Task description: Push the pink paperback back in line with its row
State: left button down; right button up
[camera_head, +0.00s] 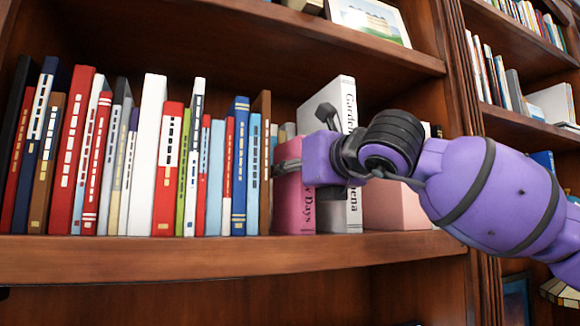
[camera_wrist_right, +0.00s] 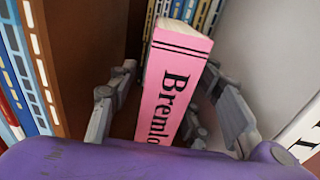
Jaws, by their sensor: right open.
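The pink paperback (camera_head: 294,208) stands upright on the middle shelf, between a brown book on its left and a thick white book on its right. My right gripper (camera_head: 300,142) is in front of it and covers its upper part in the head view. In the right wrist view the paperback's pink spine (camera_wrist_right: 172,95) with black lettering lies between the two spread, empty fingers of my right gripper (camera_wrist_right: 170,78). One finger is on each side, and I cannot tell whether either touches it. My left gripper is not in view.
A packed row of books (camera_head: 150,150) fills the shelf (camera_head: 200,257) to the left. The white book (camera_head: 345,205) and a pale pink block (camera_head: 392,205) stand to the right. The shelf board above (camera_head: 240,40) hangs over the row.

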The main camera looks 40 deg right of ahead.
jog(key=shift+w+d, duration=0.1)
jog(key=shift+w, duration=1.2)
jog(key=shift+c, duration=0.2)
grip_shut()
